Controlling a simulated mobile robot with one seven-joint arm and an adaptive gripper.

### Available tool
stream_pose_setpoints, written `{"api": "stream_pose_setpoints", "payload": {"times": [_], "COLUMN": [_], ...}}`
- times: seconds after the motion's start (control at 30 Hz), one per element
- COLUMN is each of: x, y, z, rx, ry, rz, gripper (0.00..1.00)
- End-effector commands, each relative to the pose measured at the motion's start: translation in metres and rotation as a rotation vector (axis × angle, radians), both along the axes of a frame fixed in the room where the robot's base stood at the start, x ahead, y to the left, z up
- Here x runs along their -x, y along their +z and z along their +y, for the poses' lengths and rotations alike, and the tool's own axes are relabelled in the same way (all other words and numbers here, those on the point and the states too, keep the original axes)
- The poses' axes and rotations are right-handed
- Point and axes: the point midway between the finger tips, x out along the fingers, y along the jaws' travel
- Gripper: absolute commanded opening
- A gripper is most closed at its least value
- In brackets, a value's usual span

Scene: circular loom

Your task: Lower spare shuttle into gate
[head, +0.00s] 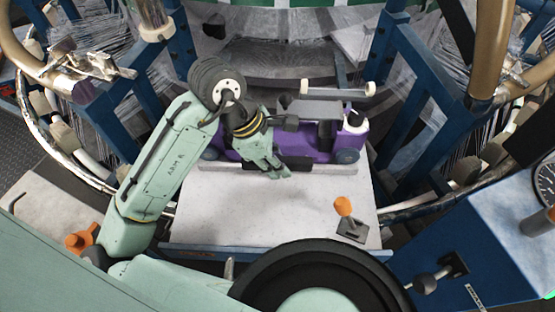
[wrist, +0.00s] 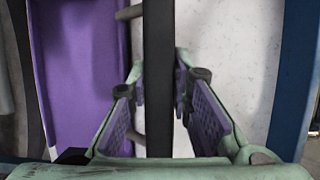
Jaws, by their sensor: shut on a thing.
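The spare shuttle (head: 255,145) is long and purple, with dark wheels, a grey top part and a white roller above it. It lies crosswise at the back of the pale table. My gripper (head: 281,172) reaches it from the front left. In the wrist view the fingers (wrist: 160,75) are shut on the shuttle's black bar handle (wrist: 158,100), which stands off the purple body (wrist: 80,75) on short pegs. Whether the shuttle touches the surface below I cannot tell. I cannot make out the gate for certain; blue loom posts (head: 395,60) flank the opening behind.
The pale table (head: 220,225) is mostly clear in front of the shuttle. An orange-knobbed lever (head: 345,208) stands at its front right. A blue box with a gauge (head: 500,225) is at right. Tan curved tubes (head: 490,50) and thread stand at the sides.

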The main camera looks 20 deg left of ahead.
Motion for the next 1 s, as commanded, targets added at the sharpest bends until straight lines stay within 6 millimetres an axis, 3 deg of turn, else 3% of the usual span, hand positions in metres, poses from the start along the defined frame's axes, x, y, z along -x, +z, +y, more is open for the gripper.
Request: {"api": "stream_pose_setpoints", "payload": {"times": [1.0], "x": [0.0], "y": [-0.013], "z": [0.0], "rx": [0.001], "ry": [0.0], "rz": [-0.003], "gripper": [0.0]}}
